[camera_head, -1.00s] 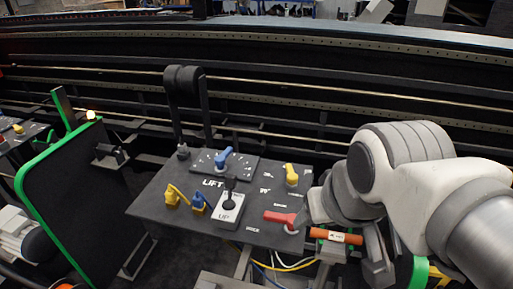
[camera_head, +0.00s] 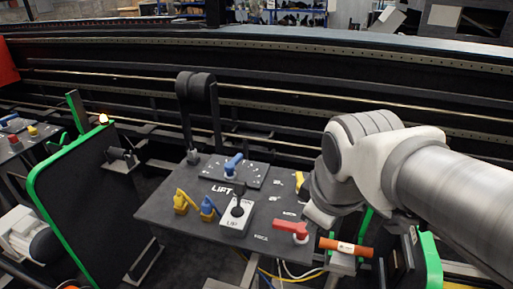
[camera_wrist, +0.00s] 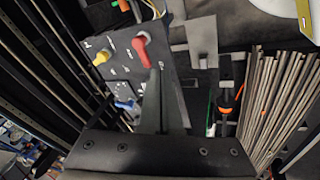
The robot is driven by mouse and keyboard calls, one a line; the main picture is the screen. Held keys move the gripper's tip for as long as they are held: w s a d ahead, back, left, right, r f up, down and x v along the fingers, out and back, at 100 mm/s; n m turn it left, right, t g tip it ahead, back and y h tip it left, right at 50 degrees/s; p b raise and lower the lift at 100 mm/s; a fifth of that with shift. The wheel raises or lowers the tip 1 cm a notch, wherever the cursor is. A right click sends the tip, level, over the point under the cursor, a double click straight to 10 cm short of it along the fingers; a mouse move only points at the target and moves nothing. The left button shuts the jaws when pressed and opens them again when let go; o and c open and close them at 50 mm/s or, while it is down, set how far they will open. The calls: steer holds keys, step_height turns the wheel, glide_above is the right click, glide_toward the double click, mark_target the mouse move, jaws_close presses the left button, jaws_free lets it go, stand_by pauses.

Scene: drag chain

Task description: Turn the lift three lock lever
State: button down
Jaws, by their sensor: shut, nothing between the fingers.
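The dark control panel (camera_head: 258,238) bears the word LIFT and several levers and knobs. A red lever (camera_head: 290,227) lies near its right front edge, its handle pointing left. The wrist view also shows the red lever (camera_wrist: 141,48), just beyond my fingertips. I cannot read which lever is labelled lock. My gripper (camera_wrist: 157,70) is shut and empty, its fingers close to the red lever's end; I cannot tell if they touch. That lever also shows in the wrist view (camera_wrist: 102,57).
A blue dial knob (camera_head: 233,162), a yellow lever (camera_head: 183,202), a blue lever (camera_head: 208,207) and a black joystick (camera_head: 237,207) stand on the panel. An orange cylinder (camera_head: 346,246) sits right of it. A green-edged dark board (camera_head: 85,205) stands at left.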

steer(key=w+a+f+n+g+b, duration=0.15)
steer(key=w+f+n, duration=0.25)
steer(key=n, duration=0.6)
steer(key=n+b, duration=0.3)
steer(key=n, duration=0.9)
glide_toward(290, 230)
steer(key=s+a+f, duration=0.2)
steer(key=a+f, duration=0.2)
steer(key=f, duration=0.3)
steer(key=w, duration=0.1)
steer(key=w+d+p, duration=0.1)
steer(key=shift+w+d+f+g+h, duration=0.1)
steer(key=shift+w+f+g+h, duration=0.05)
steer(key=shift+w+g+h, duration=0.15)
steer(key=shift+w+d, duration=0.2)
steer(key=shift+w, duration=0.3)
